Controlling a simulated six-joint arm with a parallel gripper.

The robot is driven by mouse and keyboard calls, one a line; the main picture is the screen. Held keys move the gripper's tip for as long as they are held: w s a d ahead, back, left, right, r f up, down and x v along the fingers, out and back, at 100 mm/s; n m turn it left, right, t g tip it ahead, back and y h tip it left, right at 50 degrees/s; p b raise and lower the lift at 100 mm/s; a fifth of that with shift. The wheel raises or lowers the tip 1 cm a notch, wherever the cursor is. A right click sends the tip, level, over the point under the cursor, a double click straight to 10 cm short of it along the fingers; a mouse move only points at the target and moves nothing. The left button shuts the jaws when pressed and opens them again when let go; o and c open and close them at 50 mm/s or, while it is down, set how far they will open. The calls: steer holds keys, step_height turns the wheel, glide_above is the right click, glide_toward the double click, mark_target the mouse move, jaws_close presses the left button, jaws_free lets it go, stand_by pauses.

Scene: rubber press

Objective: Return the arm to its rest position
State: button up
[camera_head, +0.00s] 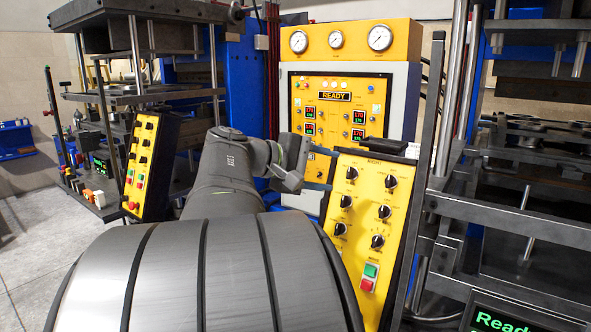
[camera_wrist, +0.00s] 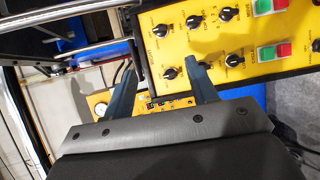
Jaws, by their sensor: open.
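My gripper (camera_head: 325,168) is in front of the press, at the left edge of the right yellow control panel (camera_head: 357,215) in the head view. In the wrist view my gripper (camera_wrist: 161,70) shows two blue-grey fingers spread apart with nothing between them. One finger overlaps the yellow panel with black knobs (camera_wrist: 235,45) in that view; whether it touches cannot be told. My arm reaches forward from the bottom of the head view.
A yellow cabinet (camera_head: 343,150) with gauges and a READY display stands behind. A left knob panel (camera_head: 143,160) is beside my arm. Press platens and metal bars (camera_head: 510,215) fill the right side. Open floor (camera_head: 30,240) shows at the far left.

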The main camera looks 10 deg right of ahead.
mark_target(388, 182)
steer(key=x, duration=1.7)
steer(key=shift+w+d, duration=0.1)
steer(key=shift+d, duration=0.1)
steer(key=shift+d+f, duration=0.1)
steer(key=shift+d, duration=0.15)
steer(key=shift+a+n+t+h, duration=0.3)
steer(key=shift+n+t+h, duration=0.1)
steer(key=shift+n, duration=0.6)
steer(key=n+h, duration=0.1)
steer(key=n, duration=0.2)
steer(key=shift+f+t, duration=0.1)
steer(key=shift+t, duration=0.3)
steer(key=n+t, duration=0.1)
steer(key=n, duration=0.1)
steer(key=n+t, duration=0.1)
steer(key=n, duration=0.1)
steer(key=shift+d+n+h, duration=0.1)
steer(key=shift+n+h, duration=0.2)
steer(key=shift+n, duration=0.1)
steer(key=shift+v, duration=1.7)
steer(key=shift+d, duration=0.1)
